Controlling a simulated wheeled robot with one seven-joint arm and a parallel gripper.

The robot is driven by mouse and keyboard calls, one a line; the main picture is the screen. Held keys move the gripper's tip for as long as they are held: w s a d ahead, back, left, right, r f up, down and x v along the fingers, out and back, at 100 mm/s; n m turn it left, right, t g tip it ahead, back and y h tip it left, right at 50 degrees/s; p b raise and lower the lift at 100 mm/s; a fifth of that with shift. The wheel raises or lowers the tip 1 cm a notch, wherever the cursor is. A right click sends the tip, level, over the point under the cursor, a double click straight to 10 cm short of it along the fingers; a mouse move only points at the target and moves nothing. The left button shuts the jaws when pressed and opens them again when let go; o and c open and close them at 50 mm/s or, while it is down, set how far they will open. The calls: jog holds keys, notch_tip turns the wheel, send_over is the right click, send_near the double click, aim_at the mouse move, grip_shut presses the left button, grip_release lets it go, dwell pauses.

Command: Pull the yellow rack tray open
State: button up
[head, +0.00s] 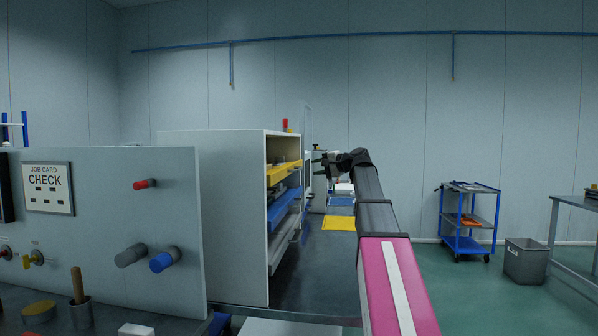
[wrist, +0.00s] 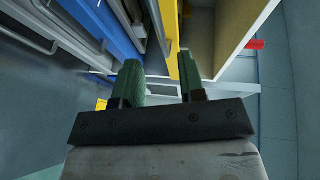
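The yellow rack tray (head: 283,173) is the top tray of the rack, seen edge-on in the head view. It sits near the rack's front opening. My gripper (head: 317,166) is out in front of the rack, to the right of the tray at about its height. In the wrist view my gripper (wrist: 160,82) has its two green fingers apart with a gap between them. The yellow tray (wrist: 195,75) shows just behind the right finger. A pale bar runs near the gap; I cannot tell whether it lies between the fingers. No firm hold shows.
Below the yellow tray are a blue tray (head: 284,207) and a grey tray (head: 284,243). The rack's side wall (head: 230,220) stands left of my arm. A control panel (head: 110,230) is at the left. Open floor, a blue cart (head: 466,220) and a grey bin (head: 526,262) lie right.

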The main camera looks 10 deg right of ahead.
aim_at(301, 169)
jog(key=x, duration=0.8)
jog(key=shift+w+a+f, duration=0.1)
jog(key=shift+w+a, duration=0.15)
grip_shut()
